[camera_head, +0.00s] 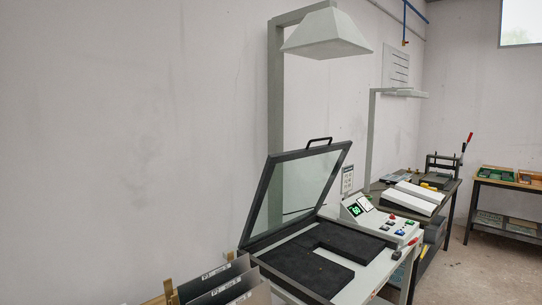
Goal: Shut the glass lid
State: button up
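The glass lid (296,193) is a clear pane in a dark frame. It stands raised and tilted over the back left of the plate processor (364,274), hinged along its lower edge. A black handle (319,142) sits on its top edge. Below it, the open bed holds black foam pads (310,268) with a pale cut-out area showing between them. My gripper is not in view.
A lamp hood (326,36) hangs on a grey post above the lid. A control panel (382,219) with a lit display stands right of the bed. Dark upright sheets (225,283) stand at the front left. A bench (424,211) with a press stands behind. Floor is clear at the right.

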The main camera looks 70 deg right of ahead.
aim_at(245, 242)
jog(key=z, duration=2.55)
jog(key=l+u, duration=0.45)
jog(key=l, duration=1.25)
jog(key=i+l+u, duration=0.2)
jog(key=i+l, duration=0.15)
jog(key=l, duration=0.3)
jog(key=i+l+u, duration=0.1)
jog(key=l, duration=0.2)
jog(key=i+l+u, duration=0.1)
jog(key=l, duration=0.25)
jog(key=i+l+u, duration=0.1)
jog(key=i+l, duration=0.15)
jog(key=l, duration=0.15)
